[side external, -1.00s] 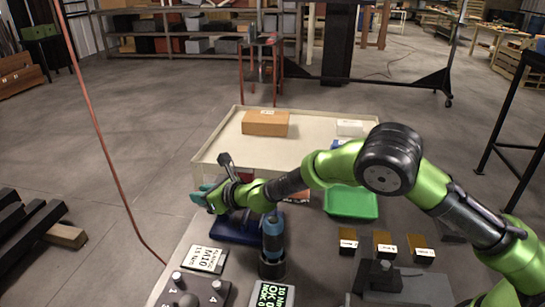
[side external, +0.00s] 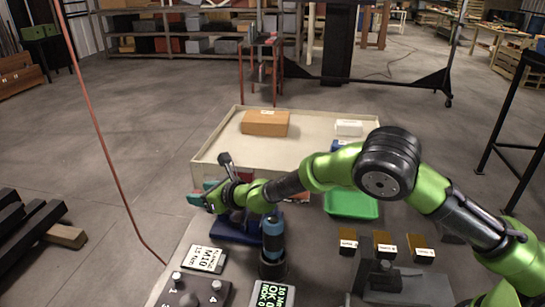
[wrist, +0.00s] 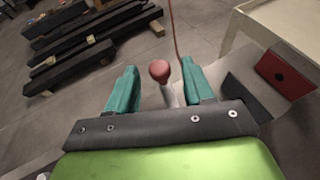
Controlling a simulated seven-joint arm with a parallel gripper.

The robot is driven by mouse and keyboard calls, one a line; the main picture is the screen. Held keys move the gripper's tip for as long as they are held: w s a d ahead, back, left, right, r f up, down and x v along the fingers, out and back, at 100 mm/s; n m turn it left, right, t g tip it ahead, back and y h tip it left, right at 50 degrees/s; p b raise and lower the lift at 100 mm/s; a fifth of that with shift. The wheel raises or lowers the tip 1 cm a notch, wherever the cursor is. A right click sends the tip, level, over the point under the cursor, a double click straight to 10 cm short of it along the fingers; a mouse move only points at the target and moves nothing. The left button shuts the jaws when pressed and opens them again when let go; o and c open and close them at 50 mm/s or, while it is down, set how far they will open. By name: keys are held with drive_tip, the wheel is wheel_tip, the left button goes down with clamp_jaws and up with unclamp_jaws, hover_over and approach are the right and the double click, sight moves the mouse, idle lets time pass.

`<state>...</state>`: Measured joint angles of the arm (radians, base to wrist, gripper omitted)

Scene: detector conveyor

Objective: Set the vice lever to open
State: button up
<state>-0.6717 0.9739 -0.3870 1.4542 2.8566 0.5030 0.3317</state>
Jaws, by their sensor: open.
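My gripper (side external: 203,195) is over the left part of the work table in the side view. In the wrist view its two teal fingers (wrist: 160,85) are open. A lever with a red ball knob and a pale shaft (wrist: 160,71) stands between the fingers. A blue base (side external: 238,232), possibly the vice, is below my gripper and partly hidden by my arm. The lever cannot be made out in the side view.
A blue and black upright tool (side external: 273,240) stands close to my arm. A green tray (side external: 351,204) lies to the right. A cream trolley (side external: 225,140) with boxes is behind. A control box with knobs (side external: 196,294) and a label card (side external: 204,258) are in front.

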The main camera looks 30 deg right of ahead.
drive_tip(key=shift+s+d+r, duration=0.15)
drive_tip(key=shift+s+r, duration=0.1)
drive_tip(key=shift+s, duration=0.25)
wheel_tip(320, 180, up, 8)
drive_tip(key=s, duration=0.1)
drive_tip(key=shift+s+d+f, duration=0.15)
drive_tip(key=shift+s+d, duration=0.15)
drive_tip(key=shift+d, duration=0.05)
